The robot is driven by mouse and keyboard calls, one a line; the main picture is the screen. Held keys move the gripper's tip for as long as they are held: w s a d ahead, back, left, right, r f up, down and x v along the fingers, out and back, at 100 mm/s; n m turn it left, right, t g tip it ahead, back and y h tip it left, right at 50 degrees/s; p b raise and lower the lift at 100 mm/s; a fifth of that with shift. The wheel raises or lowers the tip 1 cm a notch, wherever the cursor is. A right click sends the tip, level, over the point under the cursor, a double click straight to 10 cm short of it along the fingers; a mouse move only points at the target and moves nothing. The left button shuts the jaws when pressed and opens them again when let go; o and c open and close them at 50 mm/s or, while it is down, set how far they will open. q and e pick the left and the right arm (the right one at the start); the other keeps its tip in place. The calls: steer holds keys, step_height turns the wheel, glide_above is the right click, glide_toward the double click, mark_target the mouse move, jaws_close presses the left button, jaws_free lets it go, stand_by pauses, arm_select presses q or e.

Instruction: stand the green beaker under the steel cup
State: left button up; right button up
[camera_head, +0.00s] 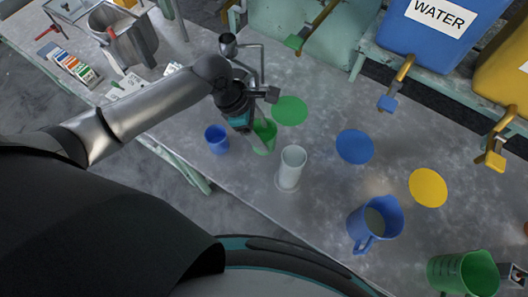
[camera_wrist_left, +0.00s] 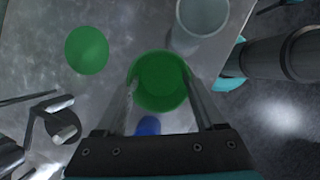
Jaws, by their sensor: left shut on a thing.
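The green beaker (camera_head: 265,136) stands out in front of the green disc on the grey bench. In the left wrist view the beaker (camera_wrist_left: 160,82) sits between the two fingers, its open mouth toward the camera. My left gripper (camera_head: 256,132) is shut on it. I cannot tell whether its base touches the bench. The small steel cup (camera_head: 228,44) is on a bent metal stand behind my left wrist, up and left of the beaker. The beaker is apart from the cup. My right gripper is in neither view.
A small blue beaker (camera_head: 217,140) stands left of the green one, a pale cup (camera_head: 291,168) right of it. Green (camera_head: 290,110), blue (camera_head: 354,146) and yellow (camera_head: 428,187) discs lie on the bench. A blue jug (camera_head: 375,224) and green jug (camera_head: 464,272) stand right.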

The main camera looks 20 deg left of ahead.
arm_select(q)
step_height(320, 180, down, 12)
steer(key=b, duration=0.2)
steer(key=shift+r+b, duration=0.1)
steer(key=shift+b, duration=0.3)
steer(key=o, duration=1.3)
steer(key=shift+o, duration=0.2)
